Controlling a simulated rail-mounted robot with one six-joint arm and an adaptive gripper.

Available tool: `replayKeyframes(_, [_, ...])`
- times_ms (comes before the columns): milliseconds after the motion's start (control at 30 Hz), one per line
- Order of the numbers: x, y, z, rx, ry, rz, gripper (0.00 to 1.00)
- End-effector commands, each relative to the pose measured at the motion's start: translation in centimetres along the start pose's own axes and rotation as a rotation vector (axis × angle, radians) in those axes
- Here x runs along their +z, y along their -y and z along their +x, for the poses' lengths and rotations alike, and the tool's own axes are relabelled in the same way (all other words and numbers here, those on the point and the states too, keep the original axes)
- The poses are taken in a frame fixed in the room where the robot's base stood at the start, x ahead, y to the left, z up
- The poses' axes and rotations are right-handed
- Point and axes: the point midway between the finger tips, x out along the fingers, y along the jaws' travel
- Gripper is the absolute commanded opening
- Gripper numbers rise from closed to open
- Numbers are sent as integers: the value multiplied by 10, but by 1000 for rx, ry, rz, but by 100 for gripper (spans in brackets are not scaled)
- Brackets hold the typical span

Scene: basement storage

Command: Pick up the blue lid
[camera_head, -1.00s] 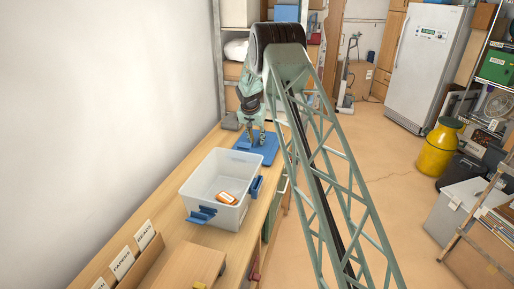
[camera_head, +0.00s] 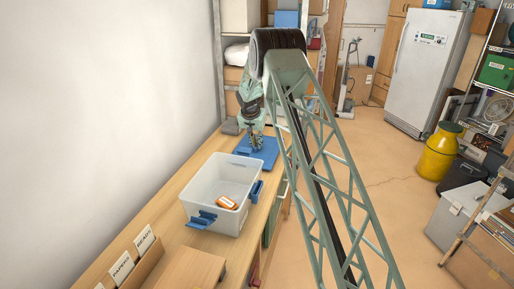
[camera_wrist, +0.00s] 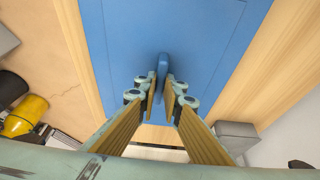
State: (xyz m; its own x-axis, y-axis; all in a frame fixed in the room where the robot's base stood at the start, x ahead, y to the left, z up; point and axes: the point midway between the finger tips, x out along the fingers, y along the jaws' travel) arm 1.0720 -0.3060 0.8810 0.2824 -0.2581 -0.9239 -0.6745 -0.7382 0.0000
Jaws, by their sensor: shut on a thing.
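The blue lid (camera_head: 267,152) lies flat on the wooden workbench, behind the clear bin. In the wrist view the blue lid (camera_wrist: 205,35) fills the upper middle, with a raised blue handle (camera_wrist: 162,66) at its centre. My gripper (camera_head: 257,144) points down over the lid. In the wrist view my gripper (camera_wrist: 162,88) has its two fingers closed on either side of the handle, shut on it. In the head view my arm hides part of the lid's right side, and the fingertips are small there.
A clear bin (camera_head: 205,188) with blue latches stands in front of the lid and holds an orange-and-white item (camera_head: 227,202). A wooden box (camera_head: 187,268) and labelled file dividers (camera_head: 122,268) are nearer. A white wall runs along the left. A grey object (camera_wrist: 237,135) stands beside the lid.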

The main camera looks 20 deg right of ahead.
Motion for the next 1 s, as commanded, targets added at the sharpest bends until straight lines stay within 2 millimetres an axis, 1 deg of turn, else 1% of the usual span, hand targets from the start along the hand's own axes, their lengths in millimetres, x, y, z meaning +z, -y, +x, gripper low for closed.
replayKeyframes(267, [-3,0,-6,0,-1,0,0])
replayKeyframes(367, [-8,0,-17,-1,-2,1,0])
replayKeyframes(800, [-32,0,-76,-1,-2,1,0])
replayKeyframes(1000, [-39,0,-92,-1,-1,0,0])
